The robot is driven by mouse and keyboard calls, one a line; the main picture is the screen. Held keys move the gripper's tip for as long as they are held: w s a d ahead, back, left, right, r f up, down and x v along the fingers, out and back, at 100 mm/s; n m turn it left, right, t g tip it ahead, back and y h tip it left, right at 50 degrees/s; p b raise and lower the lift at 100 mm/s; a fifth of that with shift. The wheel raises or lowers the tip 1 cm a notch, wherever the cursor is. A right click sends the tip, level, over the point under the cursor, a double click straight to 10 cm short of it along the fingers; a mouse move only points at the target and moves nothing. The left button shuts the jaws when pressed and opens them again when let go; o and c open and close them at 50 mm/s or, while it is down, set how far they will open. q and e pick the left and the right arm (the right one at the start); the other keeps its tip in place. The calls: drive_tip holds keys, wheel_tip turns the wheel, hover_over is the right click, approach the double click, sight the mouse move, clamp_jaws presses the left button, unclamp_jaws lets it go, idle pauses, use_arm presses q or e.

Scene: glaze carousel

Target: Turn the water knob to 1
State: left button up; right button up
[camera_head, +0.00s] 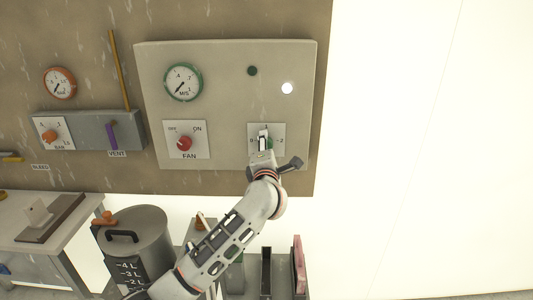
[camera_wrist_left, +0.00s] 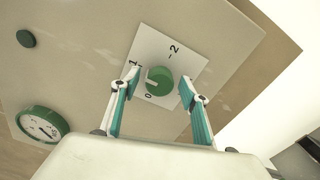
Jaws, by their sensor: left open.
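The water knob (camera_wrist_left: 158,81) is round and green, on a white square plate (camera_wrist_left: 180,62) marked 0, 1 and 2. In the left wrist view, a pale mark on its left side faces the 0 and 1 side; I cannot tell the exact setting. My left gripper (camera_wrist_left: 159,79) is open, with one finger on each side of the knob; contact is not visible. In the head view the left gripper (camera_head: 263,140) covers most of the knob and part of its plate (camera_head: 281,130). My right gripper is not in view.
The panel (camera_head: 225,95) also carries a red fan knob (camera_head: 184,143), a green-rimmed gauge (camera_head: 183,82), a dark button (camera_head: 252,71) and a lit white lamp (camera_head: 288,88). A large pot (camera_head: 140,240) stands lower left. The area right of the panel is clear.

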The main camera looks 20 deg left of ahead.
use_arm(q)
drive_tip(key=v, duration=1.2)
drive_tip(key=shift+w, duration=0.1)
drive_tip(key=s+a+f+m+t+h, duration=0.1)
drive_tip(key=s+f+m+t, duration=0.1)
drive_tip(key=s+m, duration=0.2)
drive_tip(key=s+a+f+m+t, duration=0.1)
drive_tip(key=s+f+m+t, duration=0.15)
drive_tip(key=m, duration=0.25)
drive_tip(key=s+d+f+m+g+h, duration=0.25)
drive_tip(key=s+f+m+h, duration=0.2)
drive_tip(key=f+m, duration=0.3)
drive_tip(key=s+d+f+m+g+h, duration=0.1)
drive_tip(key=s+d+f+m+h, duration=0.35)
drive_tip(key=f, duration=0.45)
drive_tip(key=s+a+f+m+g+y, duration=0.1)
drive_tip(key=s+a+f+m+g, duration=0.2)
drive_tip(key=s+f, duration=0.5)
drive_tip(key=s+a+f+m+g+y, duration=0.2)
drive_tip(key=s+a+f+m+g, duration=0.2)
drive_tip(key=s+f, duration=0.4)
wheel_tip(320, 180, down, 5)
drive_tip(key=shift+s+a+f+g, duration=0.3)
drive_tip(key=shift+a+g, duration=0.2)
drive_tip(key=shift+a, duration=0.15)
